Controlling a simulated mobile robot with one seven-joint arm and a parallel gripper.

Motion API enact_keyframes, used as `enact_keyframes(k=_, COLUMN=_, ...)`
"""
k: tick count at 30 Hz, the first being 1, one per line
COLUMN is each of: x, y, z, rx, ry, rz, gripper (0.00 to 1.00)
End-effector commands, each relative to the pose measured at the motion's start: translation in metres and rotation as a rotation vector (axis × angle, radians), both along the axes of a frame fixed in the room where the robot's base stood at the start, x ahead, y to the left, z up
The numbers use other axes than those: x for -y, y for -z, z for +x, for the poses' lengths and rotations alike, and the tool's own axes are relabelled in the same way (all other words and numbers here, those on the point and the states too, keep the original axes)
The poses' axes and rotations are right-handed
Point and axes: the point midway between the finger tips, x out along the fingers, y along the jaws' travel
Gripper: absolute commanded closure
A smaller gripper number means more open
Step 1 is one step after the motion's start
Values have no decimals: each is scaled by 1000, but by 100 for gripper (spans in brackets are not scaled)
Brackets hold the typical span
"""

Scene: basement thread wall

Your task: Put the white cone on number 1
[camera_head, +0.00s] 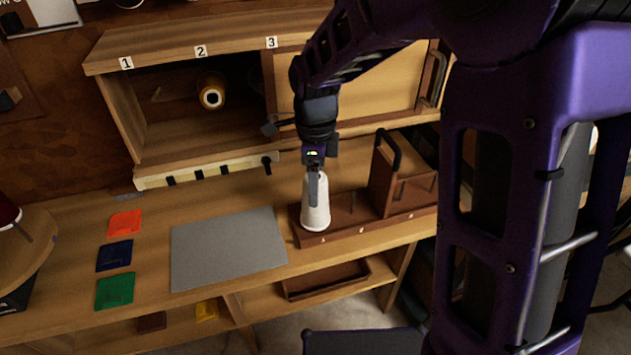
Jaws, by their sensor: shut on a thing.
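The white cone (316,214) stands upright at the left end of a brown wooden rack (345,224) on the table. My gripper (315,190) points down and is shut on the upper part of the cone. Its fingers hide part of the cone's top. I cannot tell whether the cone's base touches the rack. The number 1 label (126,63) is on the top left of the wooden wall cabinet (190,50). Labels 2 (201,51) and 3 (271,42) are to its right. Below 1, a bare peg (156,94) shows inside the open cabinet.
A brown and black spool (211,95) hangs below 2. A sliding panel (350,85) covers the cabinet's right part. A grey mat (228,248) and orange, blue and green squares (115,290) lie on the table. A box with a black handle (403,185) stands right of the cone.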

Motion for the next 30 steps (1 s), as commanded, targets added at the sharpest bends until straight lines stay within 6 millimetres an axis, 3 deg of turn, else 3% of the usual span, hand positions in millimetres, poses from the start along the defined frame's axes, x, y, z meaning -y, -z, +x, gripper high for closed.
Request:
enact_keyframes(k=6, x=0, y=1, z=0, rx=0, ry=0, rz=0, gripper=84)
enact_keyframes(k=7, x=0, y=1, z=0, rx=0, ry=0, rz=0, gripper=30)
enact_keyframes(k=12, x=0, y=2, z=0, rx=0, ry=0, rz=0, gripper=0)
enact_keyframes(k=23, x=0, y=-7, z=0, rx=2, ry=0, rz=0, gripper=0)
enact_keyframes(k=30, x=0, y=-55, z=1, rx=5, ry=2, rz=1, gripper=0)
